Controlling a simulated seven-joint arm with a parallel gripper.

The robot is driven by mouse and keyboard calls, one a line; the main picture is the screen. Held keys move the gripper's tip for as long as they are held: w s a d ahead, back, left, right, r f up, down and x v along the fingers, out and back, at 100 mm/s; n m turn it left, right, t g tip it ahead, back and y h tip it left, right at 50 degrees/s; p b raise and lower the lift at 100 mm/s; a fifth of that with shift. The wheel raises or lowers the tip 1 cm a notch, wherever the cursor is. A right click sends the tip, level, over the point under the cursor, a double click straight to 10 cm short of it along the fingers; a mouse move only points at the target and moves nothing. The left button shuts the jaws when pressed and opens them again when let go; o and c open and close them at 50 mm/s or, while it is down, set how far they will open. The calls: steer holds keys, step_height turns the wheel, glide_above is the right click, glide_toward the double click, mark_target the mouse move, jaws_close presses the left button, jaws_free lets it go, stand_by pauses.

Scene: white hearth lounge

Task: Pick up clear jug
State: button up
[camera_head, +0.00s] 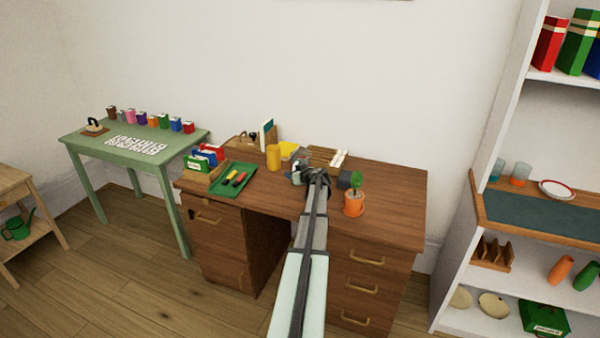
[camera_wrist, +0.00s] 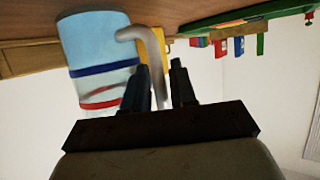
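In the wrist view the clear jug (camera_wrist: 98,50) is at the upper left, upside down in the picture. It is see-through and bluish, with a blue band, a red band and a bent grey handle (camera_wrist: 150,50). My gripper (camera_wrist: 160,66) has the handle between its two fingers, which stand close together on either side of it and look shut on it. In the head view my gripper (camera_head: 312,174) is over the brown desk (camera_head: 395,205), near its back middle. The jug is mostly hidden there behind my gripper.
A yellow cup (camera_head: 273,158), a green tray (camera_head: 246,169) and a box of colored packs (camera_head: 200,171) are to the left. The desk's right end is clear.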

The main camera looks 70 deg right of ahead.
steer(key=shift+w+d+f, duration=0.15)
steer(key=shift+w+d, duration=0.1)
steer(key=shift+w, duration=0.15)
steer(key=shift+c, duration=0.2)
jaws_close()
